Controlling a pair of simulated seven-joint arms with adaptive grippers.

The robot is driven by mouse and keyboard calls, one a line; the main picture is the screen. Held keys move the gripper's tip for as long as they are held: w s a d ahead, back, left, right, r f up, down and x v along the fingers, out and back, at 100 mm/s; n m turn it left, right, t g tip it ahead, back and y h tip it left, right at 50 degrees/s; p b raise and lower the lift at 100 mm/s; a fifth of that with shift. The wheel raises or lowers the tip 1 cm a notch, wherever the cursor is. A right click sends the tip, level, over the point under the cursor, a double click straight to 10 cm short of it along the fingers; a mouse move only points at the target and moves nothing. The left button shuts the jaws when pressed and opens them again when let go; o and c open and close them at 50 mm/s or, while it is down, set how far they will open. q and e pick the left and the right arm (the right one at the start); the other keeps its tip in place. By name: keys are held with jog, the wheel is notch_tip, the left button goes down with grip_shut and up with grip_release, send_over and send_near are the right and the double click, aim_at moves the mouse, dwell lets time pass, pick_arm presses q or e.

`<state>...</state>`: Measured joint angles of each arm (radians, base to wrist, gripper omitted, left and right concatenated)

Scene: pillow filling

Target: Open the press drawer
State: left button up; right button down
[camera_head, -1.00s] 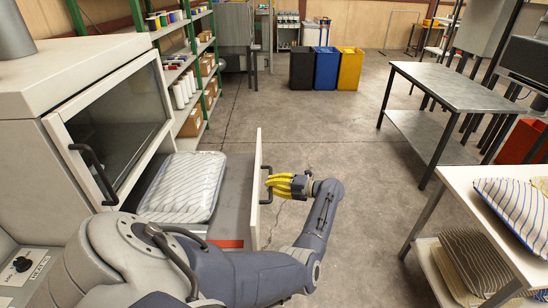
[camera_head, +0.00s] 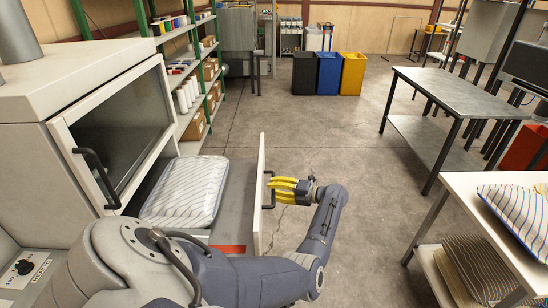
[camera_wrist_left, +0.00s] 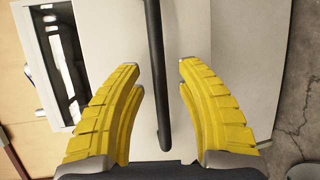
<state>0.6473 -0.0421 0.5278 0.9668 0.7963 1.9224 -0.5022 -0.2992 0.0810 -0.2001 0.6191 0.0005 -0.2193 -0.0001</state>
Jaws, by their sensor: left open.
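The press drawer (camera_head: 226,208) stands pulled out from the press (camera_head: 60,160), its pale front panel (camera_head: 259,190) facing right. A striped pillow (camera_head: 186,190) lies in it. The drawer's black handle (camera_head: 268,190) is on the front panel. My left gripper (camera_head: 276,190) is at the handle on the panel's outer side. In the left wrist view the gripper's yellow fingers (camera_wrist_left: 158,80) are spread, with the dark handle bar (camera_wrist_left: 156,70) between them and space on both sides. My right gripper is not in view.
A metal table (camera_head: 455,90) stands at the right. A white rack (camera_head: 505,210) with striped pillows is at the lower right. Green shelves (camera_head: 190,70) stand beyond the press. Black, blue and yellow bins (camera_head: 328,72) are at the back. The middle floor is clear.

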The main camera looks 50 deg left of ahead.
pick_arm(q)
jog(key=v, duration=1.1)
jog(key=shift+w+d, duration=0.15)
jog(key=shift+d, duration=0.15)
